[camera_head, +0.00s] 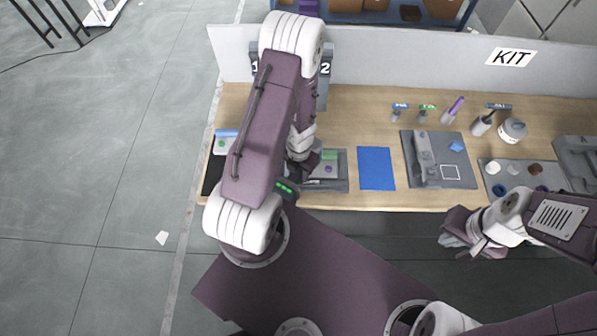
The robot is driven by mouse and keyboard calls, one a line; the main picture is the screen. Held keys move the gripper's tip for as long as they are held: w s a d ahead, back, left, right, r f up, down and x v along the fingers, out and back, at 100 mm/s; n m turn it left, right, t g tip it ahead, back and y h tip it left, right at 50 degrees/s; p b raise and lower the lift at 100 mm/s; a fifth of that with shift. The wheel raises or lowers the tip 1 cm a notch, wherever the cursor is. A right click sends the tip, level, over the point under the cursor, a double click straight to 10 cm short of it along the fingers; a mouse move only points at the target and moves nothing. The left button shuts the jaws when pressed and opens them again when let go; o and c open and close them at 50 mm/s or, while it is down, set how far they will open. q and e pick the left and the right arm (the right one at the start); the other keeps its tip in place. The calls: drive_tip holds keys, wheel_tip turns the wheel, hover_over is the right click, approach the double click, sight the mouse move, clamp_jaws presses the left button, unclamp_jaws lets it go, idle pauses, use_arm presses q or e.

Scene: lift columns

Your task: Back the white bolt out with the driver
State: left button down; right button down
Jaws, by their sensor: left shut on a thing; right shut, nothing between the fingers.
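My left gripper (302,168) reaches down at the near-left part of the bench, over a grey fixture plate (338,183). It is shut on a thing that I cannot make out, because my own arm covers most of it. The plate carries a green piece (329,155) and a small purple round part (328,169). I cannot make out a white bolt there. A purple-handled tool (455,107) stands at the back of the bench. My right gripper (453,241) is shut and empty, off the bench's front edge at the right.
A blue mat (376,168) lies mid-bench. Right of it are a grey fixture (462,176) and a tray (520,181) with several coloured round parts. Small tools and a white jar (512,130) stand behind. A grey panel (420,62) marked KIT closes the back.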

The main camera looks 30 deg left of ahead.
use_arm(q)
drive_tip(key=shift+w+r, duration=0.1)
drive_tip(key=shift+r, duration=0.1)
idle(0.6)
drive_tip(key=shift+r+p, duration=0.1)
drive_tip(key=shift+p, duration=0.2)
drive_tip(key=shift+r+p, duration=2.45)
drive_tip(key=shift+r, duration=0.05)
wheel_tip(320, 180, up, 4)
drive_tip(key=p, duration=0.4)
